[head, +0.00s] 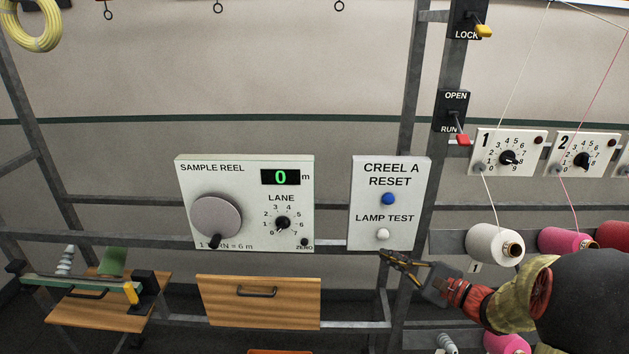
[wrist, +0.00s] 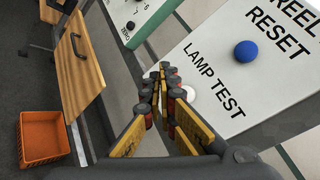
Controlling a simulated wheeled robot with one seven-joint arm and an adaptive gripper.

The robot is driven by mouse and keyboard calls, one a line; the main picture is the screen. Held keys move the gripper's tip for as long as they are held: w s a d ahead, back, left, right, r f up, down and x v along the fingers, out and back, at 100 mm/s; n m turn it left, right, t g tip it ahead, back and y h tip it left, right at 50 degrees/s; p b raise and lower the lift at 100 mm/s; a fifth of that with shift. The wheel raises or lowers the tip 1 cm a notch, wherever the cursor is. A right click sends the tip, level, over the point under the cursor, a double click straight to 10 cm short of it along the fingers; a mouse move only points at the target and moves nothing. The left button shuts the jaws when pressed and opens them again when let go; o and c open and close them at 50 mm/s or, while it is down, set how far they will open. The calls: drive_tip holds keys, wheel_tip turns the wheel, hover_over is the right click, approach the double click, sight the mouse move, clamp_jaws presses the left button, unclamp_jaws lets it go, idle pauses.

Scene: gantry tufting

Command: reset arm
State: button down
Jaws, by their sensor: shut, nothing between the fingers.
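My gripper (head: 384,255) is at the lower edge of the white "CREEL A RESET / LAMP TEST" panel (head: 366,202) in the head view. In the wrist view my gripper (wrist: 163,70) has its fingers together with nothing between them, and its tips overlap the panel near the white lamp test button (wrist: 190,92). I cannot tell whether the tips touch the panel. The blue reset button (head: 388,199) sits above the white button (head: 382,235). My arm reaches in from the right.
Left of the panel stands the sample reel box (head: 245,203), with a wooden drawer (head: 258,300) below. Yarn cones (head: 494,245) and numbered dials (head: 508,158) are at right, with the RUN/OPEN lever (head: 462,138) above. An orange crate (wrist: 48,138) is on the floor.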

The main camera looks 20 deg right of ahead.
drive_tip(key=s+a+f+n+g+h+b, duration=0.1)
drive_tip(key=s+a+f+n+g, duration=0.45)
drive_tip(key=s, duration=0.35)
drive_tip(key=s+a+f+n+g+h+b, duration=0.1)
drive_tip(key=s+a+f+n+g, duration=0.4)
drive_tip(key=s, duration=0.5)
drive_tip(key=s+r+n+h+b, duration=0.2)
drive_tip(key=s+n+h+b, duration=0.2)
drive_tip(key=s+n+h, duration=0.25)
drive_tip(key=a+r+n+t+b, duration=0.1)
drive_tip(key=a+r+n+b, duration=0.1)
drive_tip(key=a, duration=0.3)
drive_tip(key=shift+a+r+n+b, duration=0.25)
drive_tip(key=shift+r+n+b, duration=0.1)
drive_tip(key=shift+r+n, duration=0.35)
drive_tip(key=shift+r, duration=0.1)
